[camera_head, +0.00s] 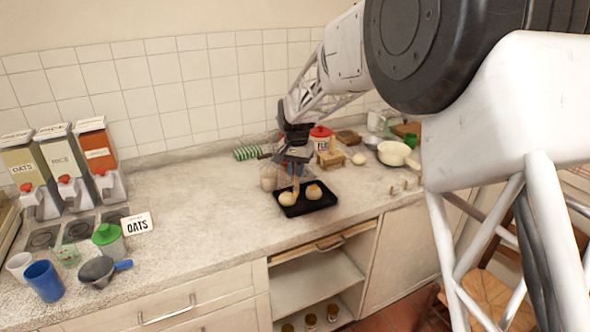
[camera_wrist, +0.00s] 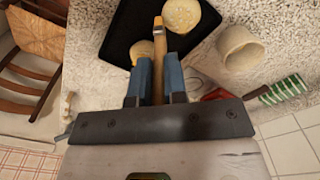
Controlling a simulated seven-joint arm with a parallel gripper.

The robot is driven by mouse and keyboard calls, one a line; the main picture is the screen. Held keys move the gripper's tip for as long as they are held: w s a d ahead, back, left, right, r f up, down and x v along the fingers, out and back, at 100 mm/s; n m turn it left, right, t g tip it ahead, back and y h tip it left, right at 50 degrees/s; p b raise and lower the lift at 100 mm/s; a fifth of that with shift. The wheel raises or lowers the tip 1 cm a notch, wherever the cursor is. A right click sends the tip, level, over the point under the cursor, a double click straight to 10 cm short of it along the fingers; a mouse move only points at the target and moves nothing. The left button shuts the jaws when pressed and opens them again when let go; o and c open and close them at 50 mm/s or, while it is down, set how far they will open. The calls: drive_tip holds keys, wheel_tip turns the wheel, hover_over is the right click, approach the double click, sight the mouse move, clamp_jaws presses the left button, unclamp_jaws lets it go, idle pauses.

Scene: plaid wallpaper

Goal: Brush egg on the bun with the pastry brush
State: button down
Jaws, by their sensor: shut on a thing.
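My gripper (camera_head: 296,176) is shut on the pastry brush (camera_head: 296,186), which hangs down over the black tray (camera_head: 292,211). In the wrist view the brush's wooden handle (camera_wrist: 158,60) sits between my blue fingertips (camera_wrist: 158,78). Two round buns are on the tray: a pale left bun (camera_head: 286,199) and a right bun (camera_head: 314,193) with an orange-brown top. The brush is close to the left bun; I cannot tell whether they touch. One bun (camera_wrist: 182,14) shows at the top of the wrist view beside the brush. A pale cup-like container (camera_wrist: 240,47) stands off the tray; its contents are hidden.
A green-striped cloth (camera_head: 247,153) lies behind, near the tiled wall. A red-lidded jar (camera_head: 321,136), wooden blocks (camera_head: 331,156) and a pale pan (camera_head: 393,153) stand to the right. Dispensers (camera_head: 62,165) and cups stand far left.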

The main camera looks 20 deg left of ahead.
drive_tip(key=shift+a, duration=0.25)
drive_tip(key=shift+a, duration=0.7)
drive_tip(key=shift+d, duration=0.1)
idle(0.4)
drive_tip(key=shift+d, duration=0.8)
drive_tip(key=shift+a, duration=0.25)
drive_tip(key=shift+a+f, duration=0.1)
drive_tip(key=shift+a, duration=0.55)
drive_tip(key=shift+d, duration=0.25)
drive_tip(key=shift+d, duration=0.7)
